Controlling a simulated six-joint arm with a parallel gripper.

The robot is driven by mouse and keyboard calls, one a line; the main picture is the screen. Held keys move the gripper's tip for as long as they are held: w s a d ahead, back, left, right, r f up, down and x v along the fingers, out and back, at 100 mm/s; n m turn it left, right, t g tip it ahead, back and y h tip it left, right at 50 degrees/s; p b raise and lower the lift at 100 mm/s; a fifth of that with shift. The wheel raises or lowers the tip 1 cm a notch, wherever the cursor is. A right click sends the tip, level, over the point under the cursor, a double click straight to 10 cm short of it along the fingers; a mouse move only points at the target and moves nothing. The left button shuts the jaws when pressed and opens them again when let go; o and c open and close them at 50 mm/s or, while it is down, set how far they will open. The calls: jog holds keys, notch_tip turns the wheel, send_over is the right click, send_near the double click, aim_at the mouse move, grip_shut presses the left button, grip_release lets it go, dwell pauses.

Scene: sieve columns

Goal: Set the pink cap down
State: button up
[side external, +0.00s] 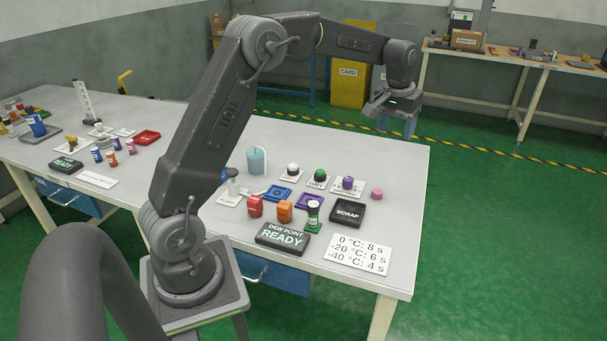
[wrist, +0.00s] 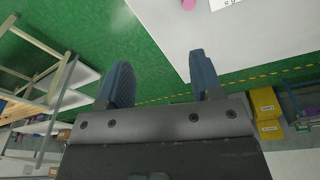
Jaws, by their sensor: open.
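The pink cap (side external: 377,194) rests on the tabletop near its right edge, to the right of the purple-topped item on its white card. My gripper (side external: 397,125) is open and empty, raised high near the far right corner of the table, well apart from the cap. In the wrist view both blue fingers of my gripper (wrist: 160,62) are spread with nothing between them.
Left of the cap stand several capped items, including a green-topped one (side external: 320,175), and the black SCRAP tray (side external: 347,213). A white sign with times (side external: 357,254) lies in front. The table's right edge is close to the cap. Bare tabletop lies behind it.

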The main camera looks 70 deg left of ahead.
jog(key=s+d+r+m+t, duration=0.1)
jog(key=s+d+r, duration=0.35)
jog(key=s, duration=0.35)
jog(key=s+d+r+m+t, duration=0.1)
jog(key=s+d+r+m, duration=0.1)
jog(key=s+d+r, duration=0.5)
jog(key=s+d+f+m+t, duration=0.1)
jog(key=s+f, duration=0.3)
jog(key=s, duration=0.4)
jog(key=s+d+f+m+t, duration=0.1)
jog(key=s+d+f, duration=0.1)
jog(key=s, duration=0.7)
jog(key=shift+d+f, duration=0.4)
jog(key=shift+f, duration=0.45)
